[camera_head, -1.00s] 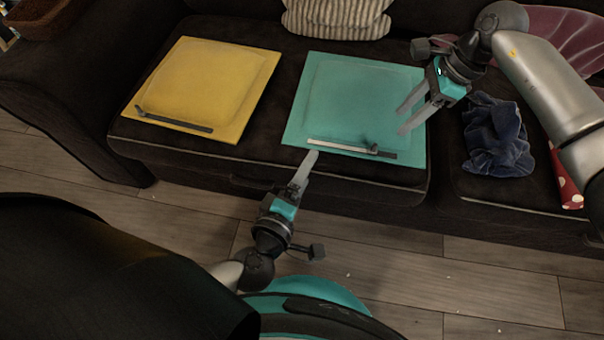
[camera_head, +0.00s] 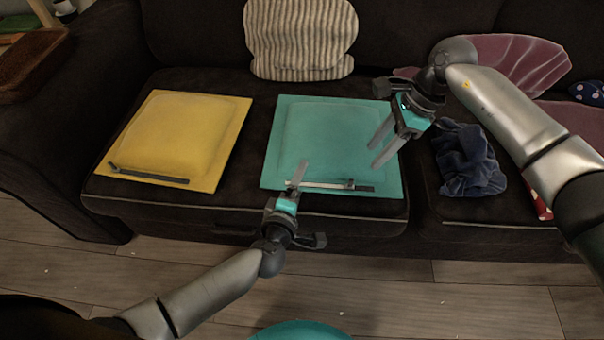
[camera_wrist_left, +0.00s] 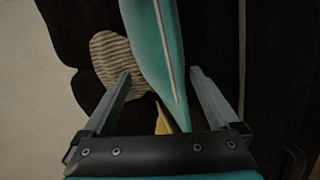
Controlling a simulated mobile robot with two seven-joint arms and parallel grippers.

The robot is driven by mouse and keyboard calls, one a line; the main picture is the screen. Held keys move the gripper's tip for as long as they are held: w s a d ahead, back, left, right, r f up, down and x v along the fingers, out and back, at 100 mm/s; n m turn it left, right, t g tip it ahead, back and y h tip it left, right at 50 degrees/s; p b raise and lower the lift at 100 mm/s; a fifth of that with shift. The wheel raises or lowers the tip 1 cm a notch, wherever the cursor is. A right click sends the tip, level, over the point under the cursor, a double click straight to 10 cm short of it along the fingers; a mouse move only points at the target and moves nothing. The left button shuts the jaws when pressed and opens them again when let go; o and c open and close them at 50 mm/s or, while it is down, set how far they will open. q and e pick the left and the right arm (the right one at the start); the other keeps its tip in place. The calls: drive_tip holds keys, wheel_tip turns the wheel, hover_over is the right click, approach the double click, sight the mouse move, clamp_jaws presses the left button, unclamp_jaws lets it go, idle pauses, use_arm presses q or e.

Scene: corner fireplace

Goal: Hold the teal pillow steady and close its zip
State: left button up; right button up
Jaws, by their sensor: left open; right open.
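The teal pillow (camera_head: 330,135) lies flat on the dark sofa seat in the head view. Its zip strip (camera_head: 315,185) runs along the front edge, pale on the left and dark on the right. The dark slider (camera_head: 350,185) sits near the right end of the strip. My left gripper (camera_head: 298,174) is open at the front edge, by the strip's left end. In the left wrist view the teal pillow (camera_wrist_left: 155,45) and its pale line show between the spread fingers; contact cannot be told. My right gripper (camera_head: 376,150) is open and empty over the pillow's right part, above the slider.
A yellow pillow (camera_head: 175,135) with a dark zip strip lies to the left. A striped cushion (camera_head: 300,40) leans on the backrest. A crumpled dark blue cloth (camera_head: 467,160) lies on the right seat. Wooden floor (camera_head: 400,290) is in front of the sofa.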

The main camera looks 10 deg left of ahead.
use_arm(q)
drive_tip(key=shift+x, duration=1.6)
